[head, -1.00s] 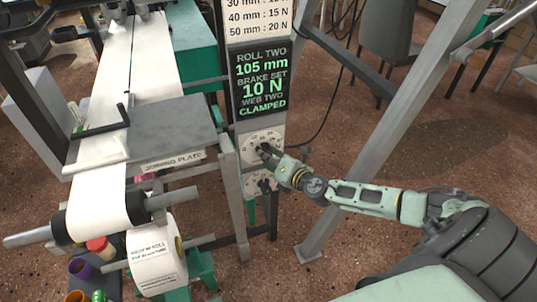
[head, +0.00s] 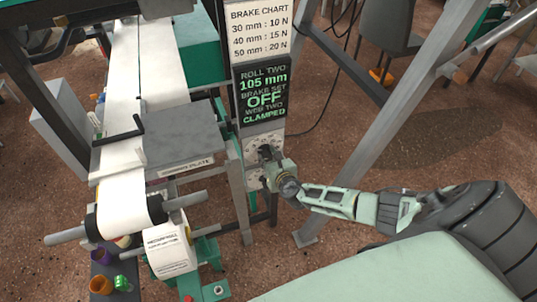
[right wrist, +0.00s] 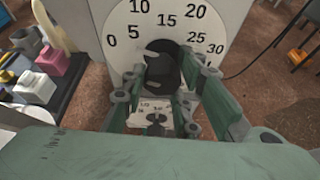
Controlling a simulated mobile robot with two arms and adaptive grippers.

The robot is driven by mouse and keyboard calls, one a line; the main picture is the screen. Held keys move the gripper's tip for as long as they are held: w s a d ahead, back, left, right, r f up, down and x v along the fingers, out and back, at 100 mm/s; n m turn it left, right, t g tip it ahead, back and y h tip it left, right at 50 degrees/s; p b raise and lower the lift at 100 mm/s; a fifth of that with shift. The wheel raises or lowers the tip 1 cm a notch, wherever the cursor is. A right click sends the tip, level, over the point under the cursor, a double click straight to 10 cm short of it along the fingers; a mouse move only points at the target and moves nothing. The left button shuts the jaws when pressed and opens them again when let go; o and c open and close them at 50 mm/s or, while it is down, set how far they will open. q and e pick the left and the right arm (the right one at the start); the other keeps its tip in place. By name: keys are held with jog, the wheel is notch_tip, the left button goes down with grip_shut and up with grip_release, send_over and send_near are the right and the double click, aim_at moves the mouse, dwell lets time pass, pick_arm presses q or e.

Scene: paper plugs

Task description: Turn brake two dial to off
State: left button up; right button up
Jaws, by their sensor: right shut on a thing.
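The display panel (head: 262,95) in the head view reads "ROLL TWO 105 mm, BRAKE SET OFF, WEB TWO CLAMPED". Below it is a white dial (head: 252,143), partly hidden by my right gripper (head: 268,156). In the right wrist view the dial face (right wrist: 118,45) has numbers from 0 to 30 around a black knob (right wrist: 162,62). My right gripper (right wrist: 165,78) is shut on this knob, with a finger on each side. I cannot clearly tell the knob's pointing direction. My left gripper is not in view.
A brake chart (head: 259,30) is above the display. A grey slanted post (head: 372,130) stands to the right. The joining plate (head: 180,140) and paper roll (head: 168,248) are at left.

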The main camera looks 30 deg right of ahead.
jog(key=shift+a, duration=0.2)
dwell(0.5)
jog(key=o, duration=1)
jog(key=shift+w, duration=0.1)
jog(key=shift+o, duration=0.3)
jog(key=v, duration=1.2)
jog(key=shift+a, duration=0.2)
